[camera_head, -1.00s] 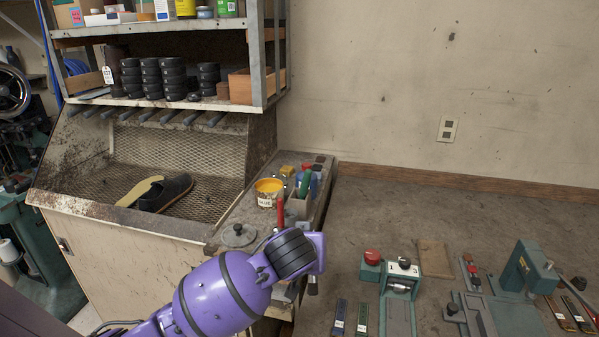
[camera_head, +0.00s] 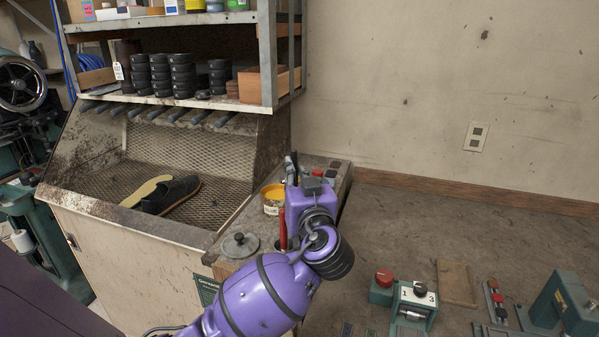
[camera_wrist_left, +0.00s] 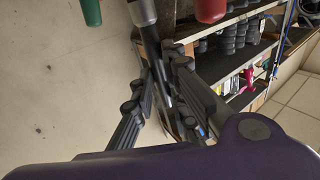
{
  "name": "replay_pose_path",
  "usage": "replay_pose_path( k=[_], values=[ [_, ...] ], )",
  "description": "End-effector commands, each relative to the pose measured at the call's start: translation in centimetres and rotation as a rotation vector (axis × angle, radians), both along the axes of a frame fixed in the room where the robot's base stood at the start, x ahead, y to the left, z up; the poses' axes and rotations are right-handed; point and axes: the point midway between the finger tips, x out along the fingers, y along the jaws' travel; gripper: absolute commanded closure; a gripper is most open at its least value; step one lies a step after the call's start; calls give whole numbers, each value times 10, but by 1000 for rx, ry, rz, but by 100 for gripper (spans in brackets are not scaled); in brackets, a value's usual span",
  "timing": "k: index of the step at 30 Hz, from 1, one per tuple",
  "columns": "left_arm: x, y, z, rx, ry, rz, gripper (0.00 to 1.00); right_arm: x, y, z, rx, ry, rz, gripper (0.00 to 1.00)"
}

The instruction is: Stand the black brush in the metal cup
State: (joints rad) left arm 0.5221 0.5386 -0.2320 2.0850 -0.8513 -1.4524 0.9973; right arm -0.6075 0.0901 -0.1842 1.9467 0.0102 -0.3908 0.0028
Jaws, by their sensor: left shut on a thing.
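My left gripper (camera_head: 293,160) is over the narrow bench beside the slanted mesh tray, its wrist turned away from the head camera. In the left wrist view its two black fingers (camera_wrist_left: 160,100) are closed on a slender dark shaft with a grey upper part, which I take to be the black brush (camera_wrist_left: 149,42). In the head view the brush cannot be told apart from the dark fingers. My right gripper is not in view.
A yellow-rimmed pot (camera_head: 273,198), a red-handled tool (camera_head: 283,230) and a round metal lid (camera_head: 240,244) are close to my left arm. Green (camera_wrist_left: 91,12) and red (camera_wrist_left: 211,10) handles flank the brush in the wrist view. A shelf rack (camera_head: 268,60) stands behind, left.

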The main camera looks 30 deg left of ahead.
Motion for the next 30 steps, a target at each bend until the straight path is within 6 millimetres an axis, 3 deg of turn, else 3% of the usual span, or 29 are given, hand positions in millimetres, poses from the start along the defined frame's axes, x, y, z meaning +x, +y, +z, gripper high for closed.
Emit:
replay_pose_path(
  k=[5,14,30],
  values=[
    [0,-1,-17,0,3,-2,100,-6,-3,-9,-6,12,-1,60],
    [0,0,-38,-1,4,-1,100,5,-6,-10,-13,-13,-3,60],
    [0,0,-75,1,4,-1,100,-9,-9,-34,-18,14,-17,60]
  ],
)
